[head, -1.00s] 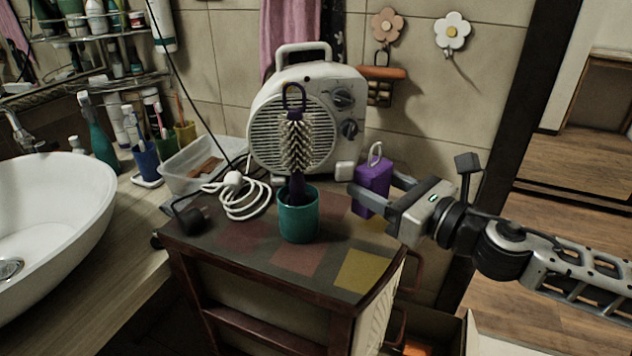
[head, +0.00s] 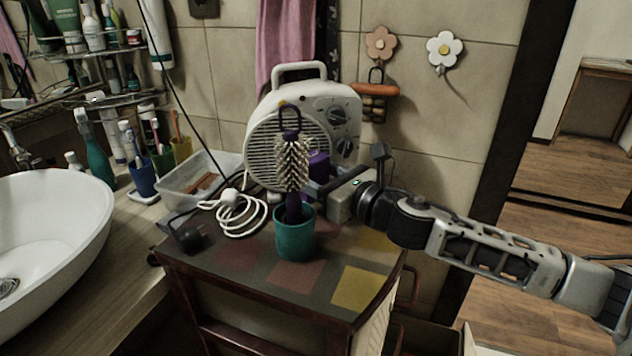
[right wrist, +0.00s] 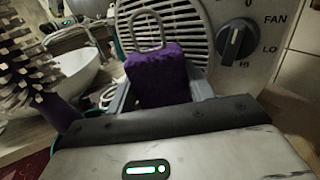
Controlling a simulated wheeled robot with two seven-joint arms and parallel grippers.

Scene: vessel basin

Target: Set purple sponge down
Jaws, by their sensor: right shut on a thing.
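The purple sponge (head: 318,166) is a small block with a pale cord loop. In the head view it is partly hidden behind the round brush (head: 292,165) and in front of the white fan heater (head: 262,128). My right gripper (head: 322,186) is shut on the sponge. In the right wrist view the sponge (right wrist: 157,76) sits upright between the two fingers (right wrist: 160,95), its loop on top, close to the heater's grille. I cannot tell whether its base touches the cabinet top (head: 225,258). My left gripper is not in view.
The brush stands in a teal cup (head: 295,240) just in front of my right gripper. A coiled white cord (head: 238,212) and a clear plastic bin (head: 200,180) lie to the left. The cabinet top's front right, with its yellow square (head: 355,288), is clear.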

